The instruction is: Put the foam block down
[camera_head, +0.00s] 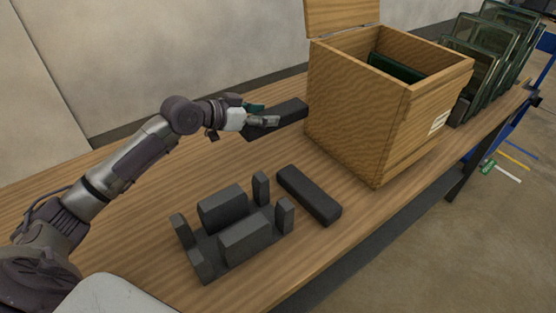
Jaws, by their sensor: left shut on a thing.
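My left gripper (267,121) reaches in from the left and is shut on a dark grey foam block (291,111). The fingers cover part of the block's near end. The block is long and lies roughly level beside the left side of the wooden box. I cannot tell whether its underside touches the table. A second dark bar-shaped block (309,195) lies flat on the wooden table (130,240), in front of the box. My right gripper is not in view.
A dark foam piece with upright posts and thick blocks (232,235) sits at the table's front. The open wooden box (355,115), its lid raised, holds something dark green. Glass-like panels (485,60) stand behind it. The table is clear left of the foam pieces.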

